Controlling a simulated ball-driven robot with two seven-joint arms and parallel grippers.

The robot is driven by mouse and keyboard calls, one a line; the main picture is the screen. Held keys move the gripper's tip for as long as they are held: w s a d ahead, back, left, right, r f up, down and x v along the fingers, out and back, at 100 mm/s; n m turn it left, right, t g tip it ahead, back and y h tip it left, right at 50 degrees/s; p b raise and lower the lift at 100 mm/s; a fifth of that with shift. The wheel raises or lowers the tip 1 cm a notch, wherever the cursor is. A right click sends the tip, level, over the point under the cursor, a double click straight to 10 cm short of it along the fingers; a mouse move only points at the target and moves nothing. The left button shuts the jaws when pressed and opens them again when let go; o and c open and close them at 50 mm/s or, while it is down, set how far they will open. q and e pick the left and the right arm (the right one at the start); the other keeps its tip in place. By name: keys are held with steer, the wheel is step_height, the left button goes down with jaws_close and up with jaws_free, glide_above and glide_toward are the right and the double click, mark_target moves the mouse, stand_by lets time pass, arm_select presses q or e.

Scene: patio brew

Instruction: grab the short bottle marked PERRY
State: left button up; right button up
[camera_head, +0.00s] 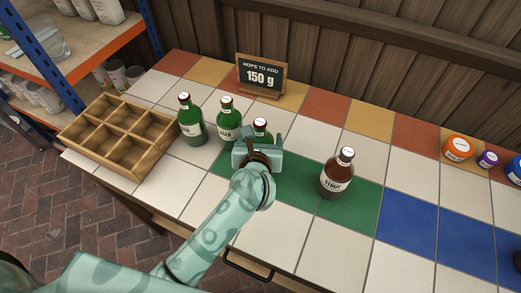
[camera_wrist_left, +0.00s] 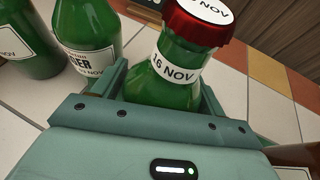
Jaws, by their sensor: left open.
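A green bottle with a dark red cap (camera_head: 261,126) stands on the tiled counter, mostly hidden behind my left gripper (camera_head: 258,146). In the left wrist view this bottle (camera_wrist_left: 172,90) shows a neck tag reading 16 NOV. Its main label is hidden, so I cannot read PERRY on it. My left gripper (camera_wrist_left: 162,95) is open, with one finger on each side of the bottle. I cannot tell whether either finger touches it. No PERRY label is readable on any bottle.
Two green bottles (camera_head: 229,121) (camera_head: 190,121) stand close on the left. A brown STOUT bottle (camera_head: 337,175) stands right on green tiles. A wooden crate (camera_head: 118,133) with empty compartments is at the left. A sign (camera_head: 261,76) reads 150 g. Orange (camera_head: 457,149) and purple (camera_head: 488,159) tubs stand far right.

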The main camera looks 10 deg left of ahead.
arm_select(q)
steer(key=c, duration=1)
steer(key=shift+r, duration=0.2)
steer(key=shift+c, duration=0.7)
